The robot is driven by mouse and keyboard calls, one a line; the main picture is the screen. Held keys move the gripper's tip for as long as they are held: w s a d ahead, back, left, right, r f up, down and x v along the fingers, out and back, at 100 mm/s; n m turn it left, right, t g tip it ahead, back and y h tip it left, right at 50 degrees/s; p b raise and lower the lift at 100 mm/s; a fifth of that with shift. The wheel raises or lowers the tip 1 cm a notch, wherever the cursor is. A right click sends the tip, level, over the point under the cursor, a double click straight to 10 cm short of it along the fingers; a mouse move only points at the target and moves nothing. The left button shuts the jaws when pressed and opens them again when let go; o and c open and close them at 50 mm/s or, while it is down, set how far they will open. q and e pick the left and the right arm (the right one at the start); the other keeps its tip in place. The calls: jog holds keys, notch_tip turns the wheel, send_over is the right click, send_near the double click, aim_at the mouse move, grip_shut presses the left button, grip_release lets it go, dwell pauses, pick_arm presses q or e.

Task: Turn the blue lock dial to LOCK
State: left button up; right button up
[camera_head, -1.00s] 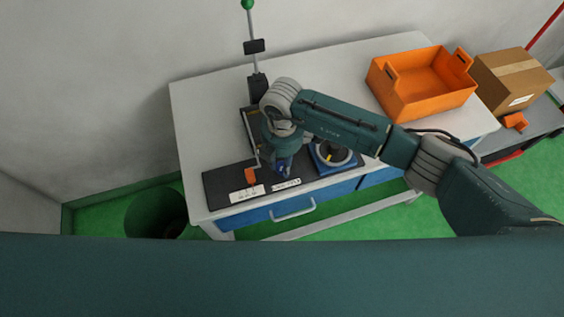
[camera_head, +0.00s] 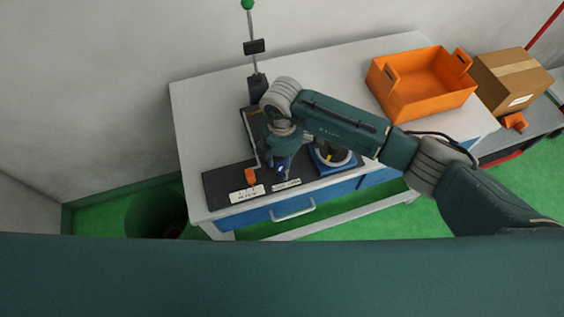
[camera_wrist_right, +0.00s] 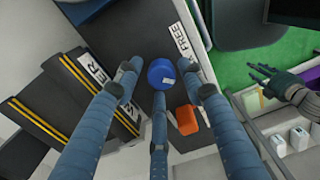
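The blue dial (camera_wrist_right: 161,73) is a round knob on a dark panel, between the three blue fingers of my right gripper (camera_wrist_right: 158,86) in the right wrist view. Those fingers are spread around it; I cannot tell whether any touches it. A white label reading FREE (camera_wrist_right: 182,40) lies beside the dial; no LOCK wording is readable. In the head view my right gripper (camera_head: 280,170) points down over the panel (camera_head: 222,180) and mostly hides the dial. A dark hand with spread fingers at the right of the wrist view appears to be my left gripper (camera_wrist_right: 262,78).
An orange knob (camera_head: 251,176) stands left of the gripper, close to the fingers in the wrist view. A blue-based ring fixture (camera_head: 333,157) is to the right. A lever post (camera_head: 254,50) rises behind. An orange crate (camera_head: 422,84) sits on the table's right side.

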notch_tip(320, 180, up, 12)
dwell(0.7)
jog(key=shift+s, duration=0.1)
dwell(0.3)
